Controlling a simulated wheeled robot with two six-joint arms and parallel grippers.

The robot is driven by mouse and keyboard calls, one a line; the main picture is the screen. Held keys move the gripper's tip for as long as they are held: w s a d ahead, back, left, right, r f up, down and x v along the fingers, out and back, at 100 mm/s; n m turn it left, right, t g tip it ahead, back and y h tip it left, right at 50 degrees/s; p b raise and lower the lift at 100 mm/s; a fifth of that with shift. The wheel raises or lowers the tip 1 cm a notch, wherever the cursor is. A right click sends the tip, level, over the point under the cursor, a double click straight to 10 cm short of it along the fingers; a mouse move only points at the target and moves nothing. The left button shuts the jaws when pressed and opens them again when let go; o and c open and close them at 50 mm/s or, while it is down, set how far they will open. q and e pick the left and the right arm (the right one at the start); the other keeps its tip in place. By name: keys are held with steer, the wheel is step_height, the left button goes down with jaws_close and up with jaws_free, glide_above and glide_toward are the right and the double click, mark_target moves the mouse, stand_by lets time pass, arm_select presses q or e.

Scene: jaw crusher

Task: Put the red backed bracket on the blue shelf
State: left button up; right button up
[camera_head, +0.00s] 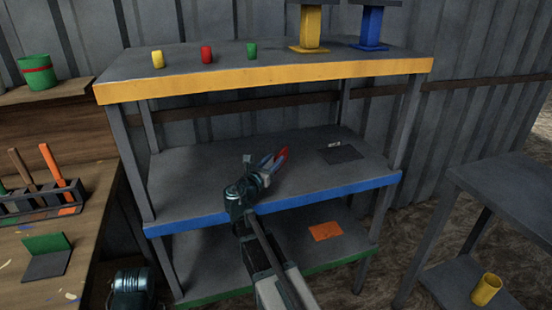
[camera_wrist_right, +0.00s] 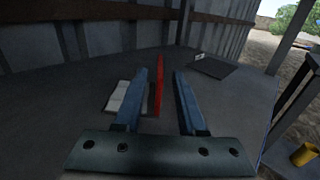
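The red backed bracket shows its upright red back (camera_wrist_right: 159,86) in the right wrist view and as a red sliver (camera_head: 282,157) in the head view. A pale flat piece (camera_wrist_right: 126,97), perhaps its base, lies left of the fingers. My right gripper (camera_head: 276,160) is low over the blue shelf (camera_head: 330,197), the middle level of the rack. In the wrist view its blue fingers (camera_wrist_right: 168,88) are apart. The red back stands between them, close to the left finger, with a gap to the right one. Whether the bracket rests fully on the shelf is partly hidden.
A dark plate with a pale tag (camera_head: 341,154) lies on the blue shelf's right. The yellow shelf (camera_head: 270,74) above holds small cups. An orange plate (camera_head: 325,231) is on the green shelf below. A green backed bracket (camera_head: 46,255) stands on the left bench. A grey table (camera_head: 510,195) is right.

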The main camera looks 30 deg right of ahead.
steer(key=v, duration=1)
steer(key=s+a+m+g+p, duration=0.1)
steer(key=m+p, duration=0.1)
steer(key=a+m+y+p, duration=0.1)
steer(key=m+p, duration=0.1)
steer(key=p, duration=0.1)
steer(key=shift+s+a+r+g+y, duration=0.2)
steer(key=shift+s+r+g+y, duration=0.1)
steer(key=shift+s+r+g, duration=0.1)
steer(key=s+a+m+g+y+p, duration=0.4)
steer(key=s+a+m+y+p, duration=0.2)
steer(key=a, duration=0.7)
steer(key=s+a+m+g+y+p, duration=0.4)
steer(key=s+a+m+y+p, duration=0.2)
steer(key=s+a+m+p, duration=0.4)
steer(key=s+a+r+p, duration=0.1)
steer(key=s+a+p, duration=0.1)
steer(key=a, duration=0.1)
steer(key=shift+a+p, duration=0.15)
steer(key=shift+p, duration=0.2)
